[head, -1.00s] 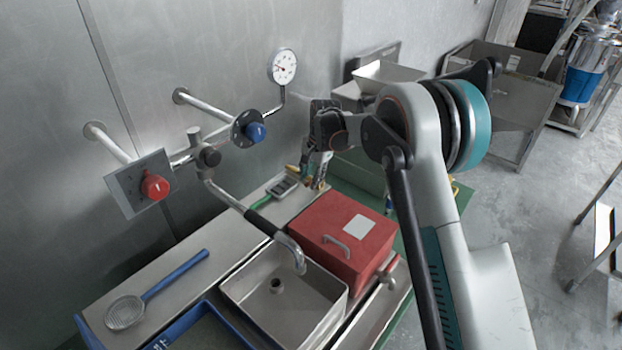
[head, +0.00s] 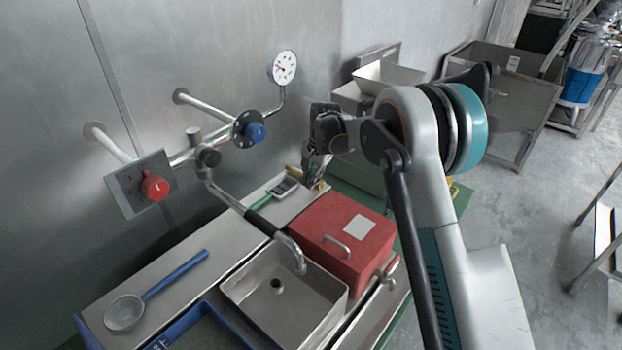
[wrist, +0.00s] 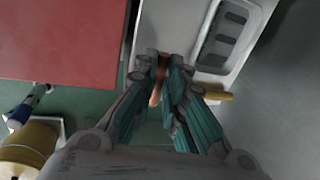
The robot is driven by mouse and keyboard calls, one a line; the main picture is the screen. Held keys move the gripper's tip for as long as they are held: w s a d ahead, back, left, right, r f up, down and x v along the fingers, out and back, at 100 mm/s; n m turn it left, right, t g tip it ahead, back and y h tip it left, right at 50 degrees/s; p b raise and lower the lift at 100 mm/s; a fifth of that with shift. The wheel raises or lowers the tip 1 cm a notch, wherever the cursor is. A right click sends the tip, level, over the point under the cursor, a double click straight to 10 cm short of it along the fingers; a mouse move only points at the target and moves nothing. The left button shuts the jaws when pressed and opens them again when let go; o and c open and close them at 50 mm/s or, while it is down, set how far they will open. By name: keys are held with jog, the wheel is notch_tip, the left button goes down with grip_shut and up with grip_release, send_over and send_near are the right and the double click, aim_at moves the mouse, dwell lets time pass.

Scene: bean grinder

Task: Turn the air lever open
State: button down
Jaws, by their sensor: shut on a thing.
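A narrow orange lever (wrist: 157,80) shows between my fingers in the wrist view, at the end of the pale counter. I take it for the air lever; most of it is hidden by the fingers. My gripper (wrist: 162,68) is shut on it, pointing down. In the head view my gripper (head: 313,180) is at the far end of the counter, behind the red box. A small yellow-orange patch (head: 323,185) shows beside its fingertips there. A separate yellow handle (wrist: 217,96) lies just right of my fingers in the wrist view.
The red box (head: 345,235) stands near my gripper and fills the wrist view's upper left. A sink (head: 285,305), tap (head: 270,227), wall valves and a gauge (head: 285,67) are close by.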

jog(key=n, duration=0.1)
jog(key=d+n+b, duration=0.1)
jog(key=n, duration=0.1)
jog(key=d+n+b, duration=0.1)
jog(key=n, duration=0.1)
jog(key=shift+s+g, duration=0.25)
jog(key=shift+g, duration=0.15)
jog(key=shift+w+d+n+g+b, duration=0.3)
jog(key=shift+d+n, duration=0.35)
jog(key=shift+n, duration=1.45)
jog(key=shift+w+d+n+g+b, duration=0.15)
jog(key=shift+w+d+n+g, duration=0.4)
jog(key=shift+n, duration=1.55)
jog(key=shift+w+d+n+g+b, duration=0.25)
jog(key=shift+d+n, duration=0.5)
jog(key=shift+n, duration=1.35)
jog(key=c, duration=1.7)
grip_release()
jog(key=shift+o, duration=0.2)
jog(key=shift+r, duration=0.1)
